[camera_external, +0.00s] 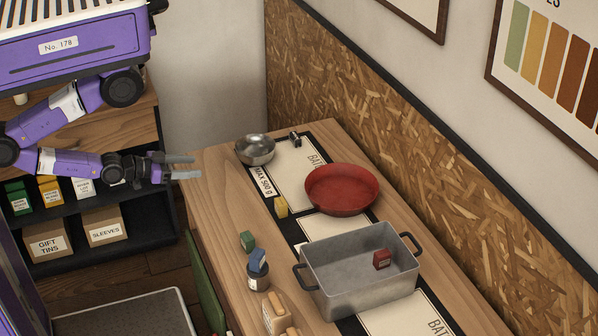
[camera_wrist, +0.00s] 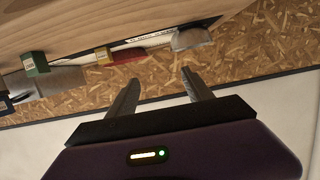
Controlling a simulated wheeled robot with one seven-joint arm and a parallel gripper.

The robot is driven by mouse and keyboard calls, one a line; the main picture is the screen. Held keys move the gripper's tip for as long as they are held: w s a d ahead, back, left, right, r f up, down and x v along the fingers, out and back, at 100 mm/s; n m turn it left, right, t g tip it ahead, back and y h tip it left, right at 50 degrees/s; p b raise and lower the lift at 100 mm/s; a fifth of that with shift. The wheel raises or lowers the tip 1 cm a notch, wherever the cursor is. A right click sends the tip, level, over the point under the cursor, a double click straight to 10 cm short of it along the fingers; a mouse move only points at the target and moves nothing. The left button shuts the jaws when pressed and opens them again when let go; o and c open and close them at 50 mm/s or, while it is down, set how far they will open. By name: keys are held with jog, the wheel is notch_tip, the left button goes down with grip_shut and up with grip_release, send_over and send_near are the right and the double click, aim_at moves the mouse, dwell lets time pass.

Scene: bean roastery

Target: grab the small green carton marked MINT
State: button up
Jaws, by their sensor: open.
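A small green carton (camera_external: 247,241) stands on the wooden table near its left edge, close to a dark jar; its marking is too small to read. In the wrist view, a green carton (camera_wrist: 36,62) shows at the left, in front of the grey pan. My gripper (camera_external: 184,167) is open and empty, with its fingers pointing right near the far left corner of the table. It is well apart from the green carton, which lies nearer the camera. The spread fingers (camera_wrist: 159,80) show in the wrist view with nothing between them.
A blue carton (camera_external: 258,260) sits on the dark jar (camera_external: 258,278). A yellow carton (camera_external: 281,207), red pan (camera_external: 341,203) and metal bowl (camera_external: 254,150) stand farther back. A grey handled pan (camera_external: 335,290) holds a red carton (camera_external: 381,260). A shelf (camera_external: 105,255) with packages stands left.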

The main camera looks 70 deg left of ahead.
dwell(0.3)
jog(key=shift+c, duration=0.9)
